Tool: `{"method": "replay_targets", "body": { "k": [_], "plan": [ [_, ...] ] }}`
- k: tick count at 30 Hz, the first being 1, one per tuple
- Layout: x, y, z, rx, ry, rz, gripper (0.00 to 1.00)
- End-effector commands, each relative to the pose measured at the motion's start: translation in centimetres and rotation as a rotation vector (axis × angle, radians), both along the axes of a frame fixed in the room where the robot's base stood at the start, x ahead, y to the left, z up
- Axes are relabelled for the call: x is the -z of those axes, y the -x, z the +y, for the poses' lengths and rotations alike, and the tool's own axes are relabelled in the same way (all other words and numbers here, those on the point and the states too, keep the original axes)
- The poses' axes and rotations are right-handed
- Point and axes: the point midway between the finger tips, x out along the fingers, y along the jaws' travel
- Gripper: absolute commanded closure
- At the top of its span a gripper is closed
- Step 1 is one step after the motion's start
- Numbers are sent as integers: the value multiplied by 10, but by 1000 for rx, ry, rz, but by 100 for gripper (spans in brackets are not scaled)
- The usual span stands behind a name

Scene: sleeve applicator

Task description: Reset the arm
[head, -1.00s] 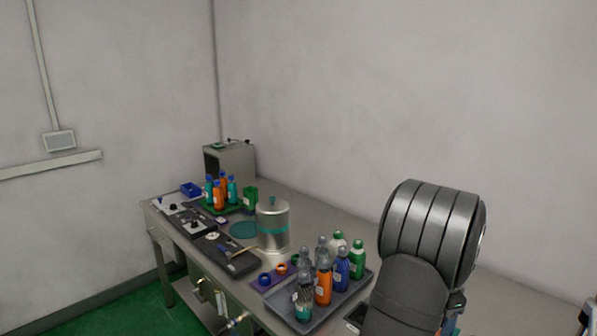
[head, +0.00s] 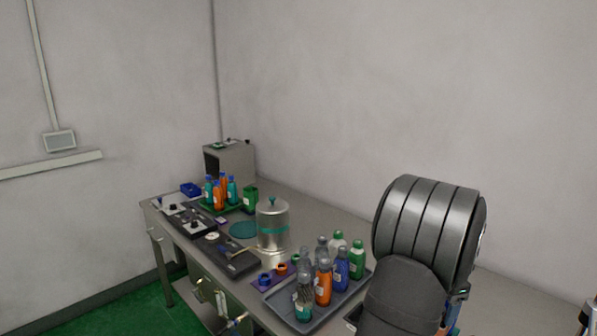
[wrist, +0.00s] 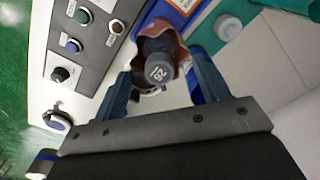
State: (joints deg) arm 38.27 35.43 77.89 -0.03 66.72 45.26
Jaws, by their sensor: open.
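In the wrist view my gripper (wrist: 162,72) is open, its two dark blue fingers spread apart.
In the head view, the bench (head: 330,222) holds a bottle tray (head: 335,310), a metal canister (head: 272,226), a green bottle rack (head: 232,208) and a grey box (head: 238,160).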

Motion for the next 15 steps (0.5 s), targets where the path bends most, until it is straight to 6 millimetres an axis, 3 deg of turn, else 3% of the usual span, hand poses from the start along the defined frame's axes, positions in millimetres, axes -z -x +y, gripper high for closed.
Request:
{"method": "replay_targets", "body": {
  "k": [8, 9, 15],
  "plan": [
    [58, 1, 1, 0, -3, 3, 32],
    [41, -1, -1, 0, 4, -6, 32],
    [4, 7, -3, 3, 2, -2, 32]
  ]
}}
